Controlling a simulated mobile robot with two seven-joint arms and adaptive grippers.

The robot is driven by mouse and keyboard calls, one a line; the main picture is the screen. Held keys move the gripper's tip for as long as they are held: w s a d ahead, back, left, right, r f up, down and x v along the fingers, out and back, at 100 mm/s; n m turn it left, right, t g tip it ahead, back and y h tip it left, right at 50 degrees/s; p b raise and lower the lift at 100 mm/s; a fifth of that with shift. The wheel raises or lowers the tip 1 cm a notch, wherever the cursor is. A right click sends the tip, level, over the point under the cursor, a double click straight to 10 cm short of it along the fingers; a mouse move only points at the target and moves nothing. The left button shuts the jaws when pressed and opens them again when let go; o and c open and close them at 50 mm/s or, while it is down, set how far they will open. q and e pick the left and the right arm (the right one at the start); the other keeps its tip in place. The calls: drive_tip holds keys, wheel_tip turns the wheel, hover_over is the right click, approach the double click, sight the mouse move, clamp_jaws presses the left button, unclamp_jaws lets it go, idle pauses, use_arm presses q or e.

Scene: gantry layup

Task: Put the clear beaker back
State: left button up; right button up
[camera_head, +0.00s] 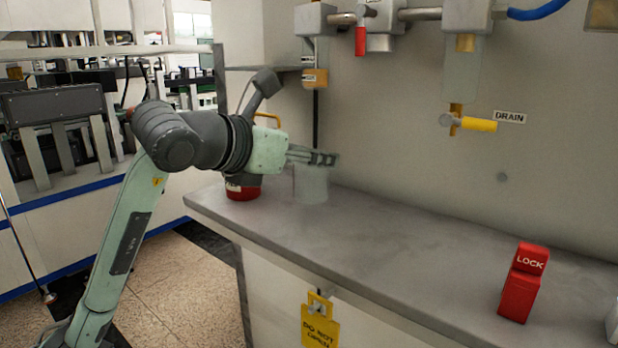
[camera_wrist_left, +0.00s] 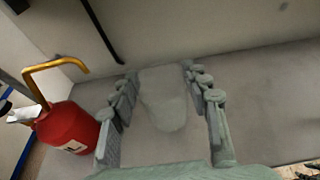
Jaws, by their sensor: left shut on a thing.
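The clear beaker (camera_head: 311,186) is upright at the left end of the grey counter (camera_head: 400,245). It is hard to see against the counter, and I cannot tell whether its base touches the top. My left gripper (camera_head: 322,158) is shut on the beaker near its rim. In the left wrist view the beaker (camera_wrist_left: 164,105) is between the two fingers of the left gripper (camera_wrist_left: 160,95). My right gripper is not in view.
A red can (camera_head: 243,190) with a yellow handle stands just left of the beaker; it also shows in the left wrist view (camera_wrist_left: 68,130). A red LOCK block (camera_head: 521,285) stands at the right. Valves and a yellow DRAIN handle (camera_head: 478,124) are above. The counter's middle is clear.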

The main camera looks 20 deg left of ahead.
sight(300, 179)
use_arm(q)
drive_tip(key=shift+f, duration=1.95)
drive_tip(key=shift+f, duration=0.1)
